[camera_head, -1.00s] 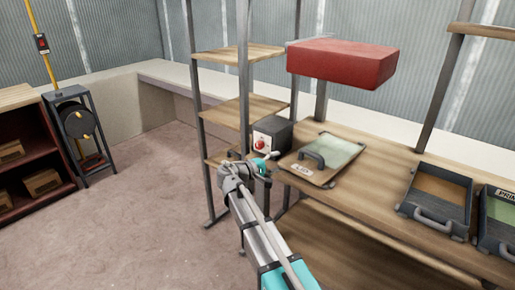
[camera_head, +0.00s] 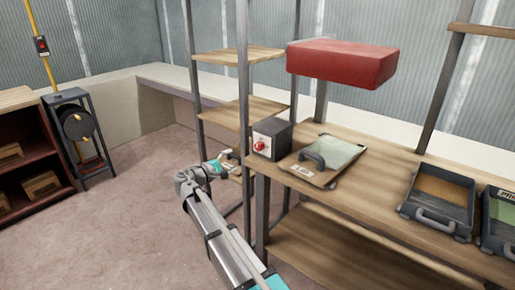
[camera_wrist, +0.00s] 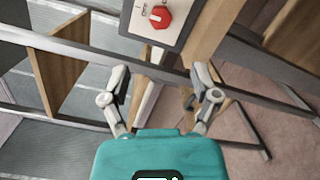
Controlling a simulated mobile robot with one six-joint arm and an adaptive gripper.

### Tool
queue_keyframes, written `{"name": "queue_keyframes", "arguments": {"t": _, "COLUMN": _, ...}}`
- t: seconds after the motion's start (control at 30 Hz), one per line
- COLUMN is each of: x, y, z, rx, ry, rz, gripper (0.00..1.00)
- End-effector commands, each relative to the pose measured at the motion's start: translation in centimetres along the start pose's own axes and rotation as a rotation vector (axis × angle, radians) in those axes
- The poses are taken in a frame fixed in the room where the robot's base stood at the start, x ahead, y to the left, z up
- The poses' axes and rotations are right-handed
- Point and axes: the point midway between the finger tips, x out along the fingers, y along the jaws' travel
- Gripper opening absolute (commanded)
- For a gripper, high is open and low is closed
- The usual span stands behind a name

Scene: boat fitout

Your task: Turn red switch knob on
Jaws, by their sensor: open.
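The red switch knob (camera_head: 259,146) is on the front of a grey box (camera_head: 279,135) at the left end of the wooden workbench. In the wrist view the red knob (camera_wrist: 160,17), with a pale mark on it, sits on a light plate (camera_wrist: 145,30) near the top edge.
A clipboard-like panel with a handle (camera_head: 310,176) lies right of the box on the workbench (camera_head: 370,200). Open grey trays (camera_head: 437,218) stand farther right. A red block (camera_head: 342,62) is above the bench. Shelf posts (camera_head: 243,80) rise behind my gripper.

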Motion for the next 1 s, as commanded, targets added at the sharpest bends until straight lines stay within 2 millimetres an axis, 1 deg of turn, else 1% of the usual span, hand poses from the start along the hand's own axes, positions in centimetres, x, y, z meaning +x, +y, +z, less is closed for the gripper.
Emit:
{"name": "queue_keyframes", "arguments": {"t": 0.17, "x": 0.9, "y": 0.0, "z": 0.0, "rx": 0.001, "ry": -0.001, "rz": -0.001, "gripper": 0.78}}
{"name": "queue_keyframes", "arguments": {"t": 0.27, "x": 1.8, "y": 0.0, "z": 0.0, "rx": 0.001, "ry": -0.001, "rz": -0.001, "gripper": 0.78}}
{"name": "queue_keyframes", "arguments": {"t": 0.47, "x": 4.4, "y": 0.0, "z": -0.1, "rx": 0.001, "ry": -0.001, "rz": -0.001, "gripper": 0.78}}
{"name": "queue_keyframes", "arguments": {"t": 0.8, "x": 9.7, "y": 0.0, "z": -0.1, "rx": 0.001, "ry": -0.001, "rz": -0.001, "gripper": 0.78}}
{"name": "queue_keyframes", "arguments": {"t": 1.0, "x": 12.2, "y": 0.0, "z": -0.1, "rx": 0.001, "ry": -0.001, "rz": -0.001, "gripper": 0.78}}
